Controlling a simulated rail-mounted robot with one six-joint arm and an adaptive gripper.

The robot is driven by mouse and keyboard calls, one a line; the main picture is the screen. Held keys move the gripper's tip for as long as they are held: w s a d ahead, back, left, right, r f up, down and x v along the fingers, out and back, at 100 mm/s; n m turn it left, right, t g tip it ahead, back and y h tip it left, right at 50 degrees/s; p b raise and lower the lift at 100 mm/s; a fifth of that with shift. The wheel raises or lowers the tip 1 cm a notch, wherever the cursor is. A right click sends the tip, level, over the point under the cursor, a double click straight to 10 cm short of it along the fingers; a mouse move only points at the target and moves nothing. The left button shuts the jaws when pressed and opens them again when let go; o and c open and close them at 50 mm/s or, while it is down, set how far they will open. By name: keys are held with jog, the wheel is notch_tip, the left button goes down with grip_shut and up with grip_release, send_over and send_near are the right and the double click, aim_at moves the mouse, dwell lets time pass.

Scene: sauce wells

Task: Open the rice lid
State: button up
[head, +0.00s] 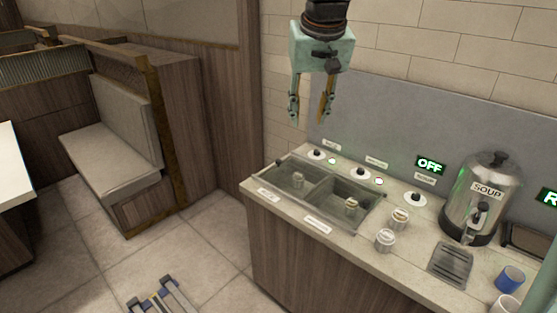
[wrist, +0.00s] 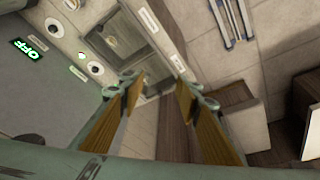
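I cannot identify a rice lid in either view; no label that reads rice is legible. At the right edge of the head view a green lit sign (head: 549,197) is cut off, showing only an R. My gripper (head: 309,118) hangs fingers-down above the back left of the counter, in front of the tiled wall. Its two fingers are apart, with nothing between them. The wrist view also shows the open, empty fingers (wrist: 158,84), with the counter edge and wells below them.
The counter (head: 272,210) holds two sunken wells (head: 330,183) with small jars in them, more jars (head: 385,240), round knobs (head: 361,174), a steel soup urn (head: 487,200), a drip tray (head: 450,264) and a blue cup (head: 510,278). A booth seat (head: 112,160) stands left.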

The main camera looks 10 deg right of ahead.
jog(key=w+f, duration=0.5)
jog(key=w, duration=0.4)
jog(key=w+f, duration=0.4)
jog(key=w, duration=0.5)
jog(key=p, duration=0.1)
send_near(278, 161)
jog(key=v, duration=0.5)
jog(key=shift+s+r+m, duration=0.1)
jog(key=shift+m, duration=0.3)
jog(key=shift+b+x, duration=0.45)
jog(key=shift+x, duration=6.4)
jog(key=shift+d, duration=0.1)
jog(key=shift+c, duration=0.6)
grip_shut()
